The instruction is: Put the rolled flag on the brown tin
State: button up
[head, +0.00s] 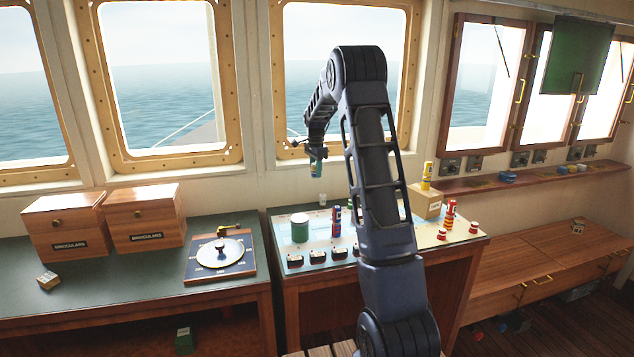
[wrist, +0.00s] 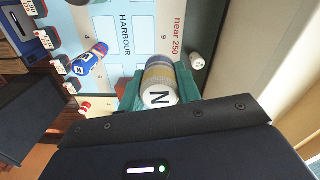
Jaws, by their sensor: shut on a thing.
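My gripper (head: 316,156) is shut on a rolled flag (wrist: 159,82), a cylinder with yellow and grey-blue bands and a white end marked N. The teal fingers (wrist: 160,85) lie on both sides of it. In the head view, the held roll (head: 316,169) hangs upright above the back of the chart desk (head: 375,262). A green tin (head: 300,229) stands on the desk, below and left of my gripper.
A blue-and-red roll (head: 336,221) stands right of the green tin; it also shows in the wrist view (wrist: 90,58). Red-and-white pieces (head: 450,214) stand at the desk's right. A small white cylinder (head: 322,200) is at the back. Binocular boxes (head: 145,216) are at left.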

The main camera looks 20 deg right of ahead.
jog(key=s+d+r+m, duration=0.1)
jog(key=s+d+r, duration=0.3)
jog(key=d, duration=0.5)
jog(key=s+d+r, duration=0.3)
jog(key=s+d, duration=0.2)
jog(key=d, duration=0.3)
jog(key=f, duration=1.3)
jog(key=s+d+f, duration=0.1)
jog(key=f, duration=0.6)
jog(key=shift+f, duration=0.15)
jog(key=shift+f, duration=0.15)
jog(key=o, duration=0.9)
jog(key=shift+o, duration=0.2)
